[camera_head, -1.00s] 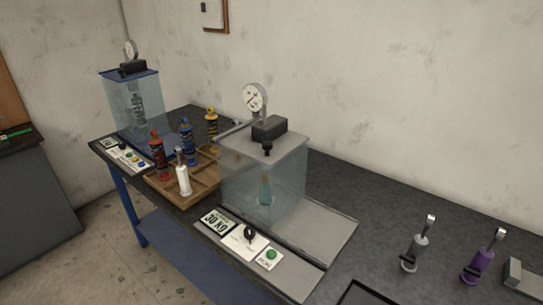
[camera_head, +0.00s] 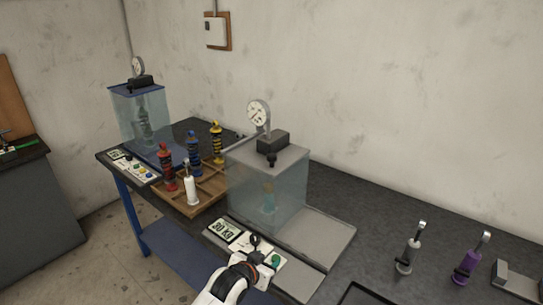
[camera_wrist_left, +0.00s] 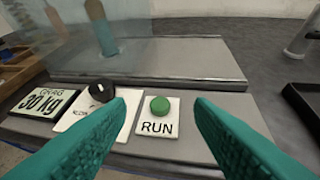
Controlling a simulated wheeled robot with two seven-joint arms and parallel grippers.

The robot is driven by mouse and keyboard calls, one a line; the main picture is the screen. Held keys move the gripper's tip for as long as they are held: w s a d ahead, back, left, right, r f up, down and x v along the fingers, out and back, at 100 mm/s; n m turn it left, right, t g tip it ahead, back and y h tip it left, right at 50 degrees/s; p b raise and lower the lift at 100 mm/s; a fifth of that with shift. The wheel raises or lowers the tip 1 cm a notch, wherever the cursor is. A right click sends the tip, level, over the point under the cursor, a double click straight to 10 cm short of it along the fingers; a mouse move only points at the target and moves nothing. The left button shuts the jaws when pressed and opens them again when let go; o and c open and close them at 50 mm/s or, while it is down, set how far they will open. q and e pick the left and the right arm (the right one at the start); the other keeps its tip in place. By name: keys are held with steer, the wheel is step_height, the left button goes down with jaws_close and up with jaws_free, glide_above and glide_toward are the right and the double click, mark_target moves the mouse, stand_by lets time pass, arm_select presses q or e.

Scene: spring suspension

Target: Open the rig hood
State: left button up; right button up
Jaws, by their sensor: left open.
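The near test rig has a clear box-shaped hood (camera_head: 285,195) with a grey top, standing down over its base and enclosing a pale teal part (camera_head: 268,197). The hood's lower front shows in the left wrist view (camera_wrist_left: 150,58). My left gripper (camera_head: 258,262) is at the rig's front panel, apart from the hood. In the left wrist view, its teal fingers (camera_wrist_left: 160,112) are spread and empty, with the green RUN button (camera_wrist_left: 159,105) seen between them. A black knob (camera_wrist_left: 101,90) and a 30 kg display (camera_wrist_left: 42,102) lie to the left. My right gripper is out of view.
A dial gauge (camera_head: 259,114) and black block (camera_head: 273,141) sit above the hood. A wooden tray (camera_head: 207,201) with several shock absorbers stands left. A second rig (camera_head: 139,115) is behind it. A grey damper (camera_head: 411,252) and purple damper (camera_head: 470,262) stand right.

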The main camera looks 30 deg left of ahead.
arm_select(q)
steer(key=w+a+r+t+y, duration=0.1)
steer(key=w+a+r+t, duration=0.3)
steer(key=r, duration=0.7)
steer(key=n+t, duration=0.2)
glide_toward(270, 160)
steer(key=shift+y, duration=0.5)
steer(key=w+p, duration=0.1)
steer(key=w, duration=0.2)
steer(key=w+p, duration=0.1)
steer(key=w, duration=0.2)
steer(key=w+a+p, duration=0.1)
steer(key=w, duration=0.2)
steer(key=shift+w+a, duration=0.1)
steer(key=shift+w, duration=0.2)
steer(key=shift+w+a+f, duration=0.1)
steer(key=shift+w+a, duration=0.05)
steer(key=shift+w, duration=0.7)
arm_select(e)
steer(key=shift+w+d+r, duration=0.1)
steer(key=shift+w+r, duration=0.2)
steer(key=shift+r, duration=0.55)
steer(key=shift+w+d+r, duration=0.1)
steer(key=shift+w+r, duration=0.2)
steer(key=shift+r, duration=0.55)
arm_select(q)
jaws_close()
